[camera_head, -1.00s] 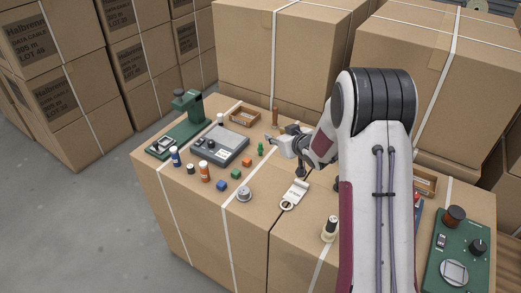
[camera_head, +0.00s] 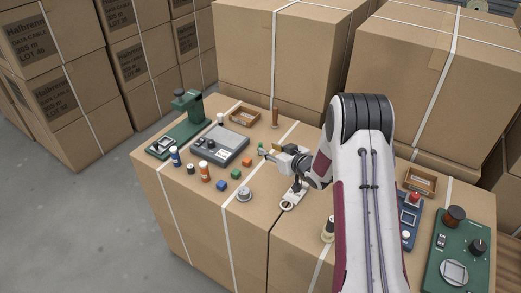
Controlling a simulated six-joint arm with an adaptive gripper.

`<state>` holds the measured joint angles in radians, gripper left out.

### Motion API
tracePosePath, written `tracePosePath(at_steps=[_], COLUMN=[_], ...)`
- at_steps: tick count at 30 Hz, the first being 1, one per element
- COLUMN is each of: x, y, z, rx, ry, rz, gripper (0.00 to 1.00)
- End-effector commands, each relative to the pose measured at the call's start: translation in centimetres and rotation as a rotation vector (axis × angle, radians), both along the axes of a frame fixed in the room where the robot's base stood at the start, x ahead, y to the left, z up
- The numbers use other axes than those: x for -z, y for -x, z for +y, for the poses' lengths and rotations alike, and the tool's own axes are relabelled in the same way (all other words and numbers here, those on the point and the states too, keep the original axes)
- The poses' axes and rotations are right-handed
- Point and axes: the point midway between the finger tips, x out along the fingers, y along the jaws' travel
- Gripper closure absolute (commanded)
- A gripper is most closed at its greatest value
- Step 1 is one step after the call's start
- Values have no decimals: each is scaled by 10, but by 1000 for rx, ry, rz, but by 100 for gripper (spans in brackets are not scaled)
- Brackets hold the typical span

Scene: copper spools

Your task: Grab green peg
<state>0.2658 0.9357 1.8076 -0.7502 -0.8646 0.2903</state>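The green peg (camera_head: 261,147) is a small upright figure on the cardboard box top, right of the grey device. My gripper (camera_head: 267,154) is low over the box top, with its fingers pointing left, right beside the peg. In this view the fingertips overlap the lower part of the peg and partly hide it. I cannot tell whether they touch it or how far apart they are.
Orange (camera_head: 247,162), green (camera_head: 236,173) and blue (camera_head: 221,186) cubes lie front left of the peg. The grey device (camera_head: 221,143) is to the left. A brown peg (camera_head: 275,117) stands behind. A metal spool (camera_head: 244,194) and a white tag (camera_head: 293,196) lie in front.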

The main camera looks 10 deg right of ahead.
Motion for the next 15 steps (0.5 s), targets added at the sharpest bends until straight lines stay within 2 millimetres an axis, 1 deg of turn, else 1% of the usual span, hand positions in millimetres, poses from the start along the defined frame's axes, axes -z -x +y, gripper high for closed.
tracePosePath(at_steps=[9,15], x=[8,10], y=[-17,-22], z=[6,8], rx=[0,0], ry=[1,0], rz=[1,0], gripper=[70,70])
